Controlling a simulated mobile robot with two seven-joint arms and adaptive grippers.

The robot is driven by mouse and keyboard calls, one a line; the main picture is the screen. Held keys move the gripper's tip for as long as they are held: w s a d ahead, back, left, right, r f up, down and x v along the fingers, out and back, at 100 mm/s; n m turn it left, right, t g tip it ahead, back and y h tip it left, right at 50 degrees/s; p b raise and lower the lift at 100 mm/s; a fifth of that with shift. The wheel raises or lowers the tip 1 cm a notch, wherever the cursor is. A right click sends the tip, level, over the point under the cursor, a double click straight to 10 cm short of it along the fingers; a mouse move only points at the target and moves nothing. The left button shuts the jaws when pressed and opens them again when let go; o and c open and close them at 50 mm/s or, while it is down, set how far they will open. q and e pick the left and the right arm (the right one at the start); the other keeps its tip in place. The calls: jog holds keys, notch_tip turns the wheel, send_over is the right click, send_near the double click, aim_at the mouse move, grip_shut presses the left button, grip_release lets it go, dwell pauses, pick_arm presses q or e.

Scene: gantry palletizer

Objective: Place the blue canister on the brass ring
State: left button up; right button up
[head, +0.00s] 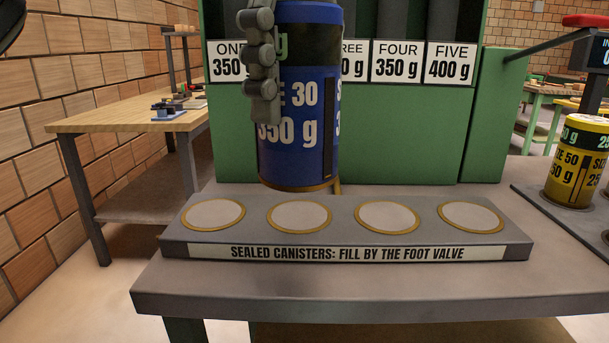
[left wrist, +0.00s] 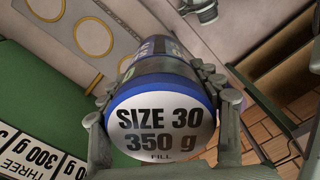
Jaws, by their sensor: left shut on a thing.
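The blue canister (head: 298,150), marked SIZE 30 and 350 g, is upright in my left gripper (head: 290,85). One chain of grey finger links shows along its left side in the head view. In the left wrist view, the fingers (left wrist: 160,80) hug both sides of the canister (left wrist: 160,120), with its white lettered end facing the camera. Several brass rings with pale discs lie in a row on a grey block, including the far left ring (head: 213,215) and the second ring (head: 300,215). The canister's bottom shows just behind the second ring, apart from it.
The grey block (head: 345,240) is labelled SEALED CANISTERS and sits on a grey table (head: 350,290). A green cabinet (head: 400,135) with number cards stands close behind. A yellow canister (head: 578,160) stands on a dark platform at right. All visible rings are empty.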

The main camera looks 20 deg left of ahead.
pick_arm(q)
jog(key=shift+w+a+f+b, duration=0.35)
jog(key=shift+w+a+f, duration=0.15)
jog(key=shift+w+f, duration=1.05)
jog(key=shift+w+a+f+b, duration=0.3)
jog(key=shift+w+a+f, duration=0.2)
jog(key=shift+w+f, duration=1.1)
jog(key=shift+w+a+f+b, duration=0.35)
jog(key=shift+w+a+f, duration=0.15)
jog(key=shift+w+f, duration=1.05)
pick_arm(e)
jog(key=shift+w+d+v, duration=0.1)
jog(key=shift+d+v, duration=0.1)
jog(key=shift+v, duration=1.05)
jog(key=shift+w+d+v, duration=0.15)
jog(key=shift+d+v, duration=0.05)
jog(key=shift+v, duration=1.05)
pick_arm(q)
jog(key=shift+s+f, duration=0.2)
pick_arm(e)
jog(key=shift+r, duration=0.1)
pick_arm(q)
jog(key=shift+f, duration=0.15)
jog(key=o, duration=1.5)
pick_arm(e)
jog(key=shift+r+t, duration=0.15)
jog(key=shift+t, duration=0.15)
